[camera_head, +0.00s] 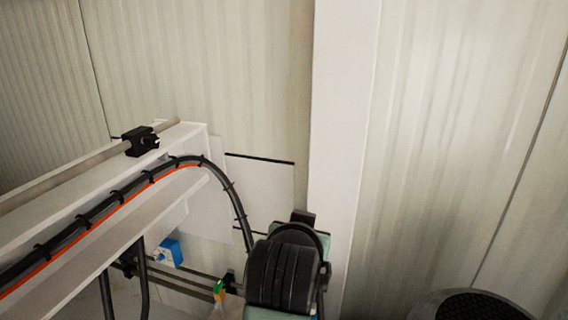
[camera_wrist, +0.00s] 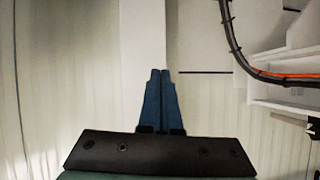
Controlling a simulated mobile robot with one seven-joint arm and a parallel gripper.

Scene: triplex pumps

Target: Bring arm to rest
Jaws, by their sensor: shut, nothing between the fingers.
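My gripper (camera_wrist: 160,72) shows in the wrist view with its two blue fingers together, shut and empty. It points toward the pale wall and a white vertical post (camera_wrist: 145,30). In the head view a black and teal part of my arm (camera_head: 283,275) is at the bottom centre, in front of the post (camera_head: 342,120). The gripper's fingers do not show in the head view.
A white beam (camera_head: 150,210) with a black and orange cable (camera_head: 110,205) runs along the left. A pipe in a black clamp (camera_head: 138,141) lies on top. A blue box (camera_head: 170,252) sits below. The corrugated wall (camera_head: 460,130) on the right is bare.

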